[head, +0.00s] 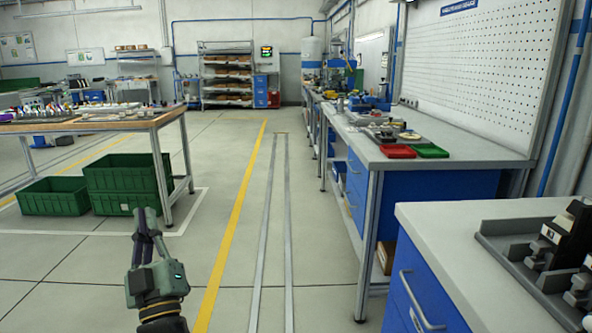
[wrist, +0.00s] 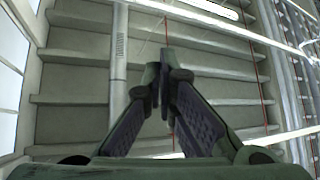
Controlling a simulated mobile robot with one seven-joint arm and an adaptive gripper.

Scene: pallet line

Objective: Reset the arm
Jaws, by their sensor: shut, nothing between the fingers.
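My gripper (head: 147,217) shows in the lower left of the head view, raised above the floor with its fingers pointing up. In the wrist view my gripper (wrist: 164,60) has its two fingertips together, with nothing between them. Behind the fingers, the wrist view shows ceiling beams, a pipe and bright light strips. Most of my arm is below the edge of the head view.
A table (head: 160,122) with green crates (head: 125,178) under it stands at the left. A workbench (head: 440,160) with red and green trays and a nearer blue cabinet (head: 425,290) line the right. The floor aisle (head: 232,215) between is clear.

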